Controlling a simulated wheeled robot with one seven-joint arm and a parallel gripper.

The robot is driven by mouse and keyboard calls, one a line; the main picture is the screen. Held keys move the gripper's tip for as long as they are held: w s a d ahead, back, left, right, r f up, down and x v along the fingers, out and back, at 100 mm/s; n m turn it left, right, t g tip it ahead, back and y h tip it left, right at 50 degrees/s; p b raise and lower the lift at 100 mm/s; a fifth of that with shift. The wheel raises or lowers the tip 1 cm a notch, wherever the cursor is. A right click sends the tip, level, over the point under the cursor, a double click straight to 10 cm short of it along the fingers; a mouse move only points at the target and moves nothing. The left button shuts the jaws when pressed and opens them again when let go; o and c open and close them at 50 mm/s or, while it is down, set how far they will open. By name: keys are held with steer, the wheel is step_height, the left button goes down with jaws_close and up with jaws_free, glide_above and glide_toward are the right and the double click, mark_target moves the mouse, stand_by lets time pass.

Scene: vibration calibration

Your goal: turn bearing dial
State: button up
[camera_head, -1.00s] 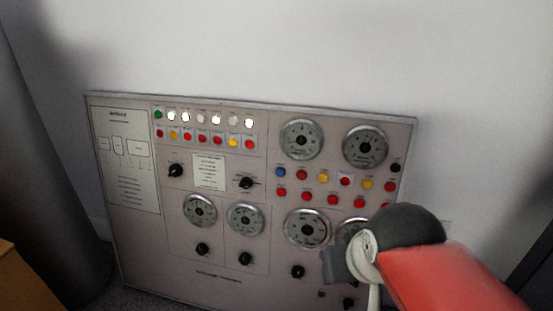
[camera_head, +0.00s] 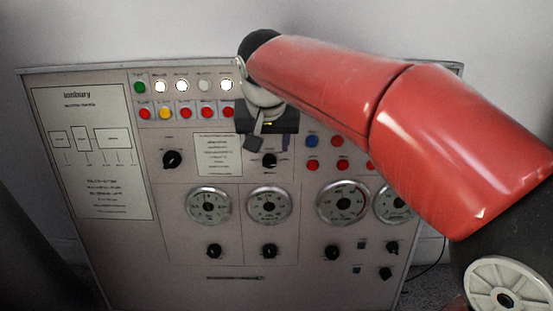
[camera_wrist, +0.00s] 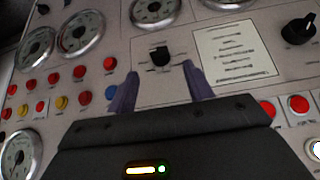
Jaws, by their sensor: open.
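A grey control panel (camera_head: 180,278) bears several black knobs; their labels are too small to read, so I cannot tell which is the bearing dial. One black knob (camera_head: 269,160) in the panel's upper middle shows just below my gripper (camera_head: 268,143). In the wrist view, upside down, the same knob (camera_wrist: 160,56) appears between and beyond the two purple-grey fingers of my gripper (camera_wrist: 161,72). The fingers are open and empty, apart from the knob. Another black knob (camera_head: 172,159) is to the left, also seen in the wrist view (camera_wrist: 299,30).
Round gauges (camera_head: 209,206) sit below the knobs, with a lower row of knobs (camera_head: 214,251) under them. A blue button (camera_head: 311,141) and red buttons lie close right of my gripper. Lit white buttons (camera_head: 181,86) are along the top. My red arm hides the panel's upper right.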

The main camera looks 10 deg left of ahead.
mark_target(269, 162)
steer(key=b+x, duration=0.1)
steer(key=x, duration=0.6)
steer(key=c, duration=1)
steer(key=shift+o, duration=0.2)
steer(key=shift+r, duration=0.1)
